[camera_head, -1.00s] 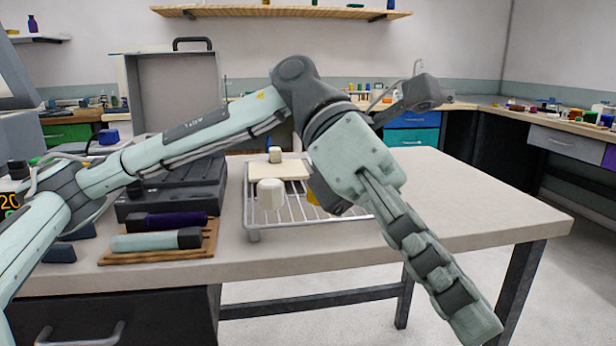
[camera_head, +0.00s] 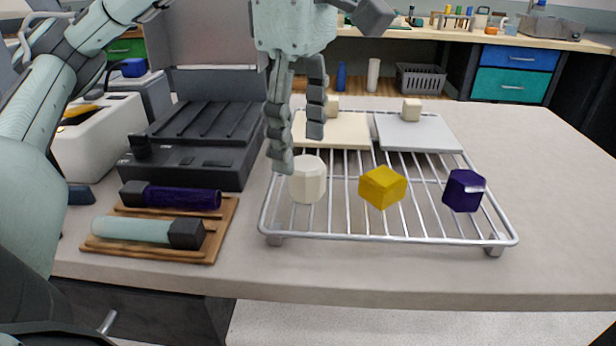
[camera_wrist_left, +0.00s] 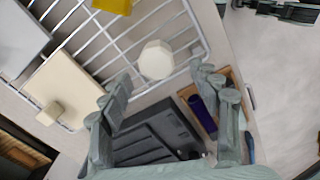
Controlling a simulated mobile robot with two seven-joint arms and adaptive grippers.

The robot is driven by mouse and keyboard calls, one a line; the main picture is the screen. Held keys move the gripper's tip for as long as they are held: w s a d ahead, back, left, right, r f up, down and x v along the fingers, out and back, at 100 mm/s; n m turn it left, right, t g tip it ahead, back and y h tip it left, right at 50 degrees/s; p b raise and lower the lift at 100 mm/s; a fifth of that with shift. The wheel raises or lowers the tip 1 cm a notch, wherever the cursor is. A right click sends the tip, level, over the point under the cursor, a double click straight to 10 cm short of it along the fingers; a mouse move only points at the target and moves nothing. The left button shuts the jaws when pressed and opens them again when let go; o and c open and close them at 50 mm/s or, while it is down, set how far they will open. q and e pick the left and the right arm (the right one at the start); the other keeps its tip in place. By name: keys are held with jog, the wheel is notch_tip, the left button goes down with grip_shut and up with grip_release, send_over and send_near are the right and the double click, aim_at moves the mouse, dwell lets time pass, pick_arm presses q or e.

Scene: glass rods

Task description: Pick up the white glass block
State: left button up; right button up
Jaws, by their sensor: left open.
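The white glass block (camera_head: 308,179) is a faceted, cream-white piece on the left front part of a wire rack (camera_head: 390,238). It also shows in the left wrist view (camera_wrist_left: 156,60), beyond the fingertips. My left gripper (camera_head: 297,150) hangs down from above, just behind and above the white block, with its fingers apart and nothing between them. The fingers also show in the left wrist view (camera_wrist_left: 163,80). I cannot tell whether a finger touches the block. My right gripper is not in view.
A yellow block (camera_head: 383,187) and a dark purple block (camera_head: 464,190) stand to the right on the rack. Behind them lie a cream plate (camera_head: 345,132) and a grey plate (camera_head: 418,135) with small knobs. A dark device (camera_head: 195,150) and a wooden tray (camera_head: 160,250) with two torch-like tools stand left.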

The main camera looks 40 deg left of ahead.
aim_at(306, 163)
pick_arm(q)
jog(key=f, duration=0.1)
jog(key=f+b, duration=0.1)
jog(key=f, duration=0.3)
jog(key=shift+w+d+b, duration=0.2)
jog(key=shift+d+b, duration=0.05)
jog(key=shift+b, duration=0.05)
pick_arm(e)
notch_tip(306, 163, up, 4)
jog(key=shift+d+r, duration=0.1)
pick_arm(q)
jog(key=c, duration=1.3)
jog(key=shift+r, duration=0.1)
jog(key=shift+c, duration=0.2)
